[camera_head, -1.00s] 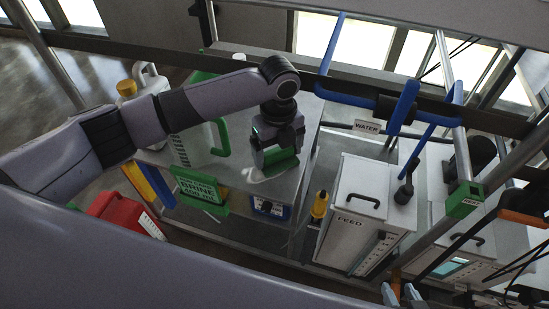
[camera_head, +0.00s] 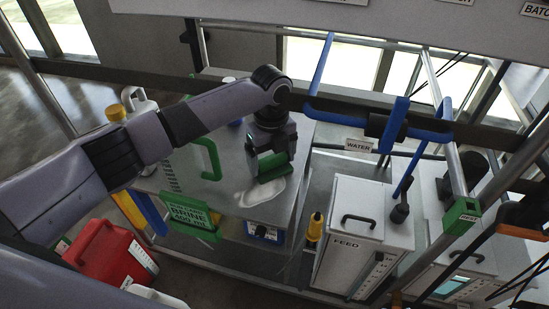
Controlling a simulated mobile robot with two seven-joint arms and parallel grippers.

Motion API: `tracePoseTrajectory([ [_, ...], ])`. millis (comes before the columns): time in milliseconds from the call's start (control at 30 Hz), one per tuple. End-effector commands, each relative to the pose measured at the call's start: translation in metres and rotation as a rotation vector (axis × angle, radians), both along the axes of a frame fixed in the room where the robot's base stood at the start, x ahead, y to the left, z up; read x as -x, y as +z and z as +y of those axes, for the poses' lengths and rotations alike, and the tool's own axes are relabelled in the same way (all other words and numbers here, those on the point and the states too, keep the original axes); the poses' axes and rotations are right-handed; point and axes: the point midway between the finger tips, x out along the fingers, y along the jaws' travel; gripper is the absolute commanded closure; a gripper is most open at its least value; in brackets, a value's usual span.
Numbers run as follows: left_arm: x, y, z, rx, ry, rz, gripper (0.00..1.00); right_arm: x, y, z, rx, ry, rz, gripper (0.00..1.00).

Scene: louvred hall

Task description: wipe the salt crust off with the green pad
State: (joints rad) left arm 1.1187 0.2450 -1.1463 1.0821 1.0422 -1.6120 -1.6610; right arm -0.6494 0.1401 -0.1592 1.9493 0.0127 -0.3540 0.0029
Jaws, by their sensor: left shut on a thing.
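My left gripper (camera_head: 271,153) points down over the grey bench top and is shut on the green pad (camera_head: 272,169). The salt crust (camera_head: 262,193) is a whitish patch on the bench top, just in front of and below the pad. The pad overlaps the crust's back edge in the picture; I cannot tell whether it touches the surface. My right gripper is not in view.
A yellow-capped bottle (camera_head: 314,228), the white FEED box (camera_head: 352,222) and blue pipes (camera_head: 399,120) are to the right. A red canister (camera_head: 103,254) is lower left.

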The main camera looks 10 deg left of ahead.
Motion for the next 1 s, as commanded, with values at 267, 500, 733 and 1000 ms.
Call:
tracePoseTrajectory([
  [267, 0.008, 0.001, 0.008, -0.003, 0.000, 0.006, 0.35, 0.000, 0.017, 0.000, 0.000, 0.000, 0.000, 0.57],
  [500, 0.025, 0.000, 0.009, -0.005, 0.000, 0.008, 0.35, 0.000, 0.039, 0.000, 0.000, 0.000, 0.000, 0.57],
  [733, 0.040, -0.001, 0.009, -0.004, -0.001, 0.007, 0.35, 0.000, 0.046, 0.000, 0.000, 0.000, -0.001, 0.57],
  [1000, 0.053, -0.002, 0.009, -0.004, -0.001, 0.006, 0.35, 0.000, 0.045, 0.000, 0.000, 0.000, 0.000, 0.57],
])
